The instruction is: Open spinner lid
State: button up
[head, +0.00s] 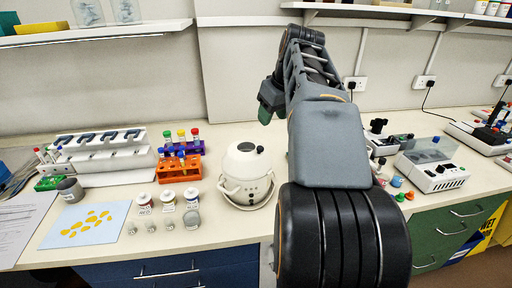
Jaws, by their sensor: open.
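A white, rounded device with a domed lid (247,160) stands on the bench in the middle of the head view; it looks like the spinner. Its lid appears shut, with a small dark knob on the right of the dome. A thin band or handle runs round its lower front. My gripper (268,106) hangs above and a little right of the device, clear of it, near the back wall. It is open and holds nothing that I can see; its fingertips are small and partly hard to make out.
Left are a pipette rack (98,158), an orange tube rack (180,168), several labelled jars (168,201) and a blue mat (84,224). Right is a white boxy instrument (436,172) with a clear cover. My arm hides the bench right of the device. A shelf (390,10) runs above.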

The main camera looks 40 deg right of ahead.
aim_at(260, 147)
jog(key=x, duration=1.3)
jog(key=shift+w+d+f+b, duration=0.1)
jog(key=shift+d+b, duration=0.05)
jog(key=shift+b, duration=0.25)
jog(key=shift+c, duration=0.5)
grip_shut()
